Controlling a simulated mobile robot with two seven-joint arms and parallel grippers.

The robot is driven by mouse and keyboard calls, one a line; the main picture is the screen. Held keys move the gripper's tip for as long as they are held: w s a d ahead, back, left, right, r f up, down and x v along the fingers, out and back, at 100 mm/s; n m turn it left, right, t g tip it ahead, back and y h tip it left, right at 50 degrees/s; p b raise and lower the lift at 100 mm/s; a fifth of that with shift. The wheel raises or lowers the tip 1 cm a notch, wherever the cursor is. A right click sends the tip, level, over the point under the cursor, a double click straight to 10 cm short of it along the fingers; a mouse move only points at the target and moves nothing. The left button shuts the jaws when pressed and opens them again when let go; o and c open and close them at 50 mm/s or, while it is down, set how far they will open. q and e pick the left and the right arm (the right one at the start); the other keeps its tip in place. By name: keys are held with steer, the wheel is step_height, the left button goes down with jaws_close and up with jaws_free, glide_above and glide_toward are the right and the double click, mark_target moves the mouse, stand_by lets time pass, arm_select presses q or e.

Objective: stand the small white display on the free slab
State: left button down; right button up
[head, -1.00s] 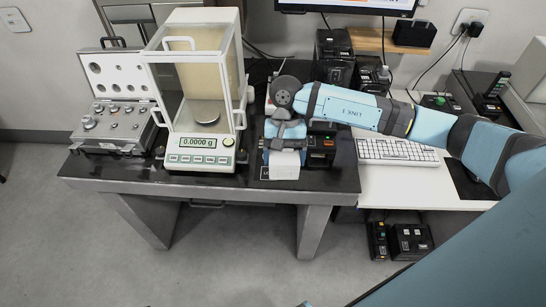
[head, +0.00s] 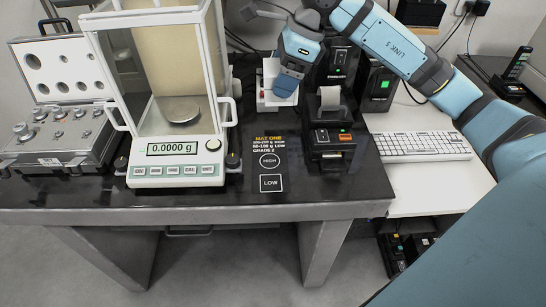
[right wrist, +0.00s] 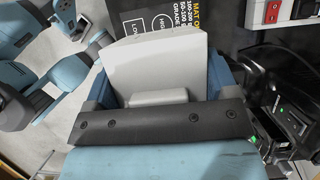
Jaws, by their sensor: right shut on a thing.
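The small white display (right wrist: 155,60) shows large in the right wrist view, between the blue fingers of my right gripper (right wrist: 160,85), which is shut on it. A pale rounded block shows at its near side. In the head view my right gripper (head: 287,88) points down over the back of the dark slab (head: 335,188), beyond the printed mat (head: 268,165). There I cannot tell the display apart from the white box behind the gripper. Blue parts of my own, perhaps my left gripper (right wrist: 68,20), show at the left of the right wrist view; their jaws are unclear.
The glass-sided balance (head: 178,172) stands left of the mat, with a weight case (head: 60,140) further left. A white box with red switches (head: 265,98) is behind. A black printer (head: 330,140) stands right of the mat. The mat and the slab's front strip are clear.

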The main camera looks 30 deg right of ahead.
step_height(320, 180, down, 19)
steer(key=b, duration=0.3)
steer(key=shift+r, duration=0.2)
steer(key=shift+f, duration=0.5)
steer(key=o, duration=0.9)
arm_select(q)
steer(key=shift+w+d+f, duration=0.1)
steer(key=shift+d, duration=0.2)
